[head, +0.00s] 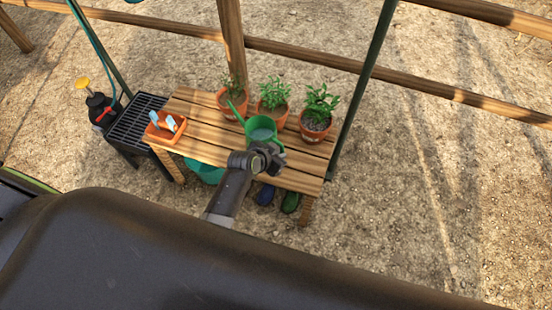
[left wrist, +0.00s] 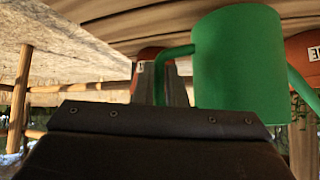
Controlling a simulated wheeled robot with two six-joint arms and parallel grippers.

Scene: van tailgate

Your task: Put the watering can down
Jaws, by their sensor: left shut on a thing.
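The green watering can (head: 262,130) is over the slatted wooden bench (head: 205,150), its spout pointing to the back left, in front of the potted plants. It looks upright. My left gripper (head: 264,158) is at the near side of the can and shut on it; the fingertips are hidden. In the left wrist view, which appears upside down, the can's green body (left wrist: 240,70) fills the right half, with its base at or very close to the bench boards (left wrist: 140,25). I cannot tell whether it touches them. My right gripper is not in view.
Potted plants (head: 273,98) line the back of the bench. An orange tray (head: 155,134) with tools is at its left end. A black rack (head: 138,122) and a sprayer (head: 100,108) stand further left. Boots (head: 290,202) and a teal tub (head: 203,171) are below. The bench's right front is bare.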

